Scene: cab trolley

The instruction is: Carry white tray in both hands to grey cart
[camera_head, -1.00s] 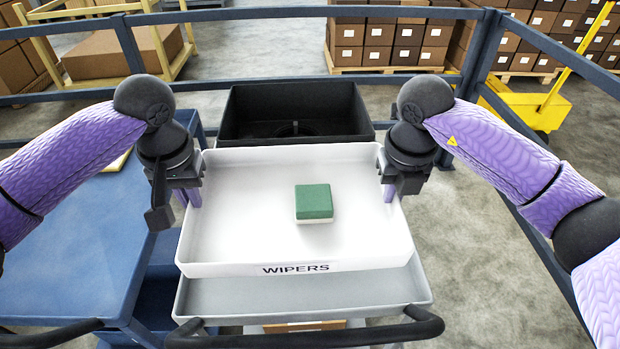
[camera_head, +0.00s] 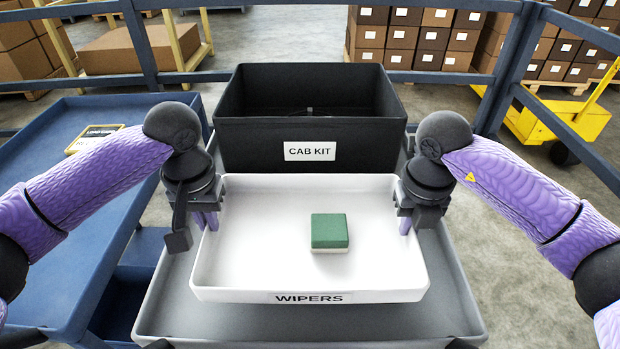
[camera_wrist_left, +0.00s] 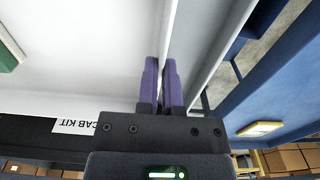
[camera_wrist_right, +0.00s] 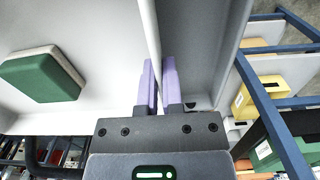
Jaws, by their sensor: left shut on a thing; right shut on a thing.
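The white tray (camera_head: 270,250) labelled WIPERS is level in the head view, over the grey cart (camera_head: 160,300). A green and white block (camera_head: 329,232) lies in it, right of centre. My left gripper (camera_head: 207,220) is shut on the tray's left wall; the wrist view shows its purple fingers (camera_wrist_left: 162,85) on both sides of the rim. My right gripper (camera_head: 408,222) is shut on the right wall, with its fingers (camera_wrist_right: 159,85) astride the rim. I cannot tell whether the tray's underside touches the cart.
A black bin (camera_head: 310,130) labelled CAB KIT stands just behind the tray. A blue table (camera_head: 75,215) with a yellow-edged card (camera_head: 94,139) is at the left. Blue rails (camera_head: 500,70) run behind and at the right, with a yellow pallet truck (camera_head: 570,118) beyond.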

